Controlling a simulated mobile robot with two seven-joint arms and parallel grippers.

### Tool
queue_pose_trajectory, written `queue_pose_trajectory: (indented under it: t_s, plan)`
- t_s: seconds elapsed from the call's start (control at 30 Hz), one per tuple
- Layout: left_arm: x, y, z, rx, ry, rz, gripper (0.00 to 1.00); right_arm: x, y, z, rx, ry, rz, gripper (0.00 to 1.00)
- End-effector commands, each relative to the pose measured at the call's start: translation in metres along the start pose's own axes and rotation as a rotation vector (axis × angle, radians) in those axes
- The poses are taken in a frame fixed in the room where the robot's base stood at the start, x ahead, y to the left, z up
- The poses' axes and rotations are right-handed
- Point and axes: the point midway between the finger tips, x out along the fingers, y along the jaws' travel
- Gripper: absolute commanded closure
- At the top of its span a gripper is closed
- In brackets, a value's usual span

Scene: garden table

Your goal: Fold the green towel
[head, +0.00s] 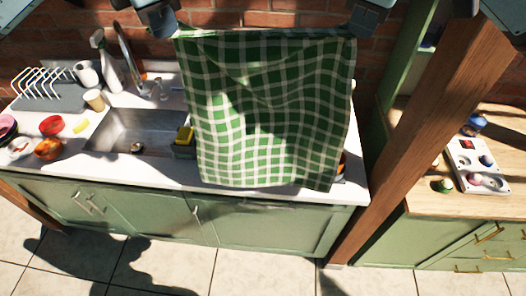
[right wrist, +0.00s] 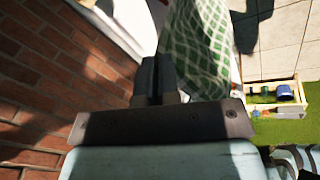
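The green and white checked towel (head: 270,110) hangs spread out in the air, in front of the counter and over its right part. Its upper edge runs between my two grippers and its lower edge hangs free. My left gripper (head: 172,30) is shut on the upper left corner. My right gripper (head: 354,34) is shut on the upper right corner. In the right wrist view, the fingers of my right gripper (right wrist: 157,75) are close together, with the towel (right wrist: 195,45) hanging beyond them. The exact grip points are partly hidden.
A wooden post (head: 430,130) stands to the right. A brick wall (head: 270,18) is behind.

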Motion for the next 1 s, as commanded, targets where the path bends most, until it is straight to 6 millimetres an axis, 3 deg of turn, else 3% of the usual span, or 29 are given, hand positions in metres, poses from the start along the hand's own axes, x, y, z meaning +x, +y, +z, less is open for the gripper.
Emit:
queue_pose_trajectory:
  t_s: [0.67, 0.87, 1.0]
  plan:
    - [0.003, 0.000, -0.001, -0.001, 0.004, -0.004, 1.00, 0.002, 0.000, 0.001, 0.001, -0.004, -0.004, 1.00]
    - [0.019, -0.005, -0.006, -0.001, 0.022, -0.032, 1.00, 0.019, -0.005, 0.006, 0.000, -0.021, -0.033, 1.00]
    - [0.042, -0.011, -0.011, -0.002, 0.035, -0.059, 1.00, 0.042, -0.011, 0.011, 0.002, -0.036, -0.059, 1.00]
